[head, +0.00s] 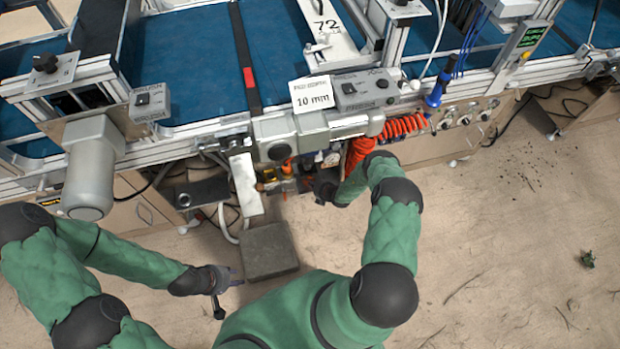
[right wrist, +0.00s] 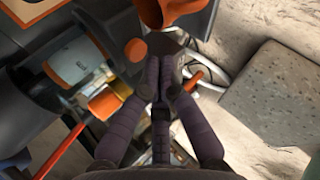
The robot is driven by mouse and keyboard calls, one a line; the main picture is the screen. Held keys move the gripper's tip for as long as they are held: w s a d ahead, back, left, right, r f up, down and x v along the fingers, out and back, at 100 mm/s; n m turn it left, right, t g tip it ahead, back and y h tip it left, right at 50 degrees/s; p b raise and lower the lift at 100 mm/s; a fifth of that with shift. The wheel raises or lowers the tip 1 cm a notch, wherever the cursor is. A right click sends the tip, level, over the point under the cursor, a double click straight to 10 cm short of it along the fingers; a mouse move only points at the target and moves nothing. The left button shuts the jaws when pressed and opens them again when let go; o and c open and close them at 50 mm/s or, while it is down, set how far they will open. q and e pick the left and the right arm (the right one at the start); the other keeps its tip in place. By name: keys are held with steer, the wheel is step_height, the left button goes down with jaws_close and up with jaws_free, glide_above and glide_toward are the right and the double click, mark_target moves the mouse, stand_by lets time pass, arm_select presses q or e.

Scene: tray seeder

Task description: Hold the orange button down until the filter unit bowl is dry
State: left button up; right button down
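In the right wrist view my right gripper (right wrist: 160,68) has its two dark fingers together with nothing seen between them. An orange round disc (right wrist: 135,50), which looks like the button, is just left of the fingertips; I cannot tell whether they touch it. In the head view my right gripper (head: 318,188) is under the machine's front edge beside the filter unit (head: 270,182), which is small and partly hidden. My left gripper (head: 230,294) is open and empty, low over the floor.
A grey block (head: 268,252) lies on the floor between the grippers. The machine's rail with a control box (head: 365,90) overhangs the right gripper. A coiled orange hose (head: 400,128) hangs close to the right arm. Floor at the right is mostly clear.

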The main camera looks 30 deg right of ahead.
steer(key=shift+s, duration=0.15)
steer(key=s+p, duration=0.1)
steer(key=s, duration=0.1)
steer(key=s+a+p, duration=0.1)
steer(key=s, duration=0.1)
steer(key=shift+s+a, duration=0.15)
steer(key=shift+s, duration=0.15)
stand_by(0.3)
stand_by(0.4)
